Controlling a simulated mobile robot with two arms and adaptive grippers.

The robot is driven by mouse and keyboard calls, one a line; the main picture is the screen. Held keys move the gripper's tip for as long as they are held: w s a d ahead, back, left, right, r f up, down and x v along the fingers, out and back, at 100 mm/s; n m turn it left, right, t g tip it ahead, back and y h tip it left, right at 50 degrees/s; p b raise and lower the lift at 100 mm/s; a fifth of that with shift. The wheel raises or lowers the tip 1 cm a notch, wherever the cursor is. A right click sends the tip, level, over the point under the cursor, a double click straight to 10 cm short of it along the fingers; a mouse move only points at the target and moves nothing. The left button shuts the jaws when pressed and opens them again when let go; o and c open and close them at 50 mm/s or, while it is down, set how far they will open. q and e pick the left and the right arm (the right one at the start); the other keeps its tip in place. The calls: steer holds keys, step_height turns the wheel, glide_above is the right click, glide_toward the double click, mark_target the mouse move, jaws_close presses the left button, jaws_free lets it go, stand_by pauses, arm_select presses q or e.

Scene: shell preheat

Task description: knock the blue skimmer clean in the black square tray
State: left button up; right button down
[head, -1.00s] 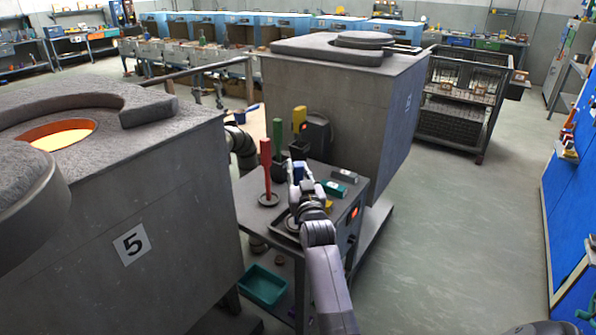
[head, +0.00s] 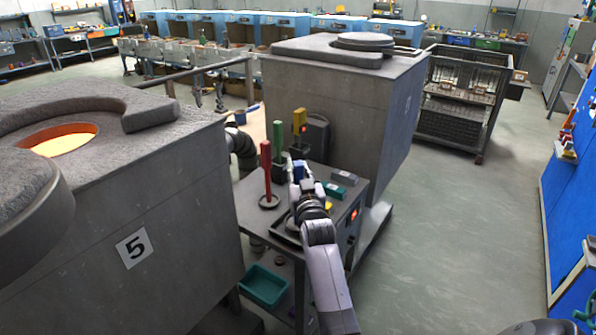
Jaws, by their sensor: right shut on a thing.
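The blue skimmer (head: 298,169) shows only as a small blue piece at my right gripper; its lower part is hidden. My right gripper (head: 301,186) is shut on it, above the cart top. The black square tray (head: 283,237) lies on the near part of the cart top, largely covered by my right wrist. I cannot tell whether the skimmer touches the tray. My left gripper is not visible; a grey arm link of mine (head: 241,148) shows behind the furnace marked 5.
A red-handled tool (head: 266,170) stands in a round base left of my right gripper. Green (head: 278,136) and yellow (head: 299,121) handles stand behind. Furnace 5 (head: 130,200) and another furnace (head: 335,100) flank the cart. The floor to the right is clear.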

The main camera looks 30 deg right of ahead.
step_height(320, 180, up, 7)
steer(key=p, duration=0.5)
steer(key=shift+r+p, duration=0.15)
steer(key=shift+p, duration=0.2)
stand_by(0.4)
